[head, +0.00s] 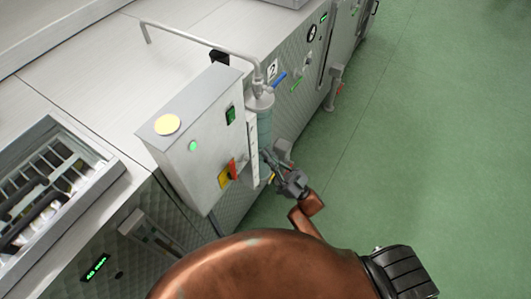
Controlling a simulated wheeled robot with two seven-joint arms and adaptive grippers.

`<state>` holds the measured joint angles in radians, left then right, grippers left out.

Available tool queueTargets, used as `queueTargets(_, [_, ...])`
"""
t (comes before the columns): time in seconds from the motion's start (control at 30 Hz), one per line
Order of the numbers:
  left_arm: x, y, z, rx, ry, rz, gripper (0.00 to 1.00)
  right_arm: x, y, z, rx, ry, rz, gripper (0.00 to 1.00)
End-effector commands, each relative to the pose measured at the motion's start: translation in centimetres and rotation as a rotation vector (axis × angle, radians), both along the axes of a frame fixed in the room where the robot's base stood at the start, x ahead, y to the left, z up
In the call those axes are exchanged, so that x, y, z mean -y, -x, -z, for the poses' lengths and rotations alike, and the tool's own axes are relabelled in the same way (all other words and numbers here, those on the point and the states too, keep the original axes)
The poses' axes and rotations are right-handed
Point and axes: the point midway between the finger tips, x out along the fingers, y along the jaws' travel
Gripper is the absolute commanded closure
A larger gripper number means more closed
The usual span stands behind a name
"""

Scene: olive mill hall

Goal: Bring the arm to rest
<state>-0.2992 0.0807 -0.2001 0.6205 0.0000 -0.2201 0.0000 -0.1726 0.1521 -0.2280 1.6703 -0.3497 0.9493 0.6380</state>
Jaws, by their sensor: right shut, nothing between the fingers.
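My right gripper (270,160) is small in the head view, just right of a grey control cabinet and close to the front of the machine. Its fingers are shut with nothing seen between them. It is beside the lower end of a greenish sight tube (264,128); I cannot tell whether it touches it. My copper-coloured arm hides part of the floor and the machine's lower front. My left gripper is not in view.
A bent pipe (205,40) runs above the worktop. An open tray unit (75,215) is at left. Green floor (440,130) at right is clear.

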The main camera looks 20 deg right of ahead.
Motion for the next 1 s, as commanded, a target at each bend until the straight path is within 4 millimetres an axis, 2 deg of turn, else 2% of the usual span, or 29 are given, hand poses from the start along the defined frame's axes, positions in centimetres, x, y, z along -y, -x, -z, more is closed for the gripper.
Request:
queueTargets(0.37, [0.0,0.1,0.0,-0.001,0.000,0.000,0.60,0.0,-0.1,0.1,-0.002,0.000,0.001,1.00])
queueTargets(0.47, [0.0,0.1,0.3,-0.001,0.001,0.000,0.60,0.3,-0.6,1.6,-0.033,0.007,0.019,1.00])
queueTargets(0.57, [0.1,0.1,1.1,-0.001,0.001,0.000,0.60,1.0,-2.0,5.7,-0.115,0.025,0.066,1.00])
queueTargets(0.67, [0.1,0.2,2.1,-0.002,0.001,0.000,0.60,2.1,-3.6,12.2,-0.242,0.060,0.134,1.00])
queueTargets(0.7, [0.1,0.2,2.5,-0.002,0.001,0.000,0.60,2.7,-4.1,15.1,-0.299,0.077,0.164,1.00])
queueTargets(0.83, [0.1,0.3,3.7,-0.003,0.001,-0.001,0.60,4.5,-4.7,24.6,-0.480,0.140,0.249,1.00])
queueTargets(0.9, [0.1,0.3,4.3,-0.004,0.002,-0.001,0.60,5.5,-4.4,29.6,-0.576,0.179,0.289,1.00])
queueTargets(0.97, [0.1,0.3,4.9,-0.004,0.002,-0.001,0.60,6.4,-3.9,33.9,-0.656,0.211,0.320,1.00])
queueTargets(1.0, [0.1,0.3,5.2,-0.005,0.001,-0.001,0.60,6.9,-3.4,36.7,-0.710,0.234,0.339,1.00])
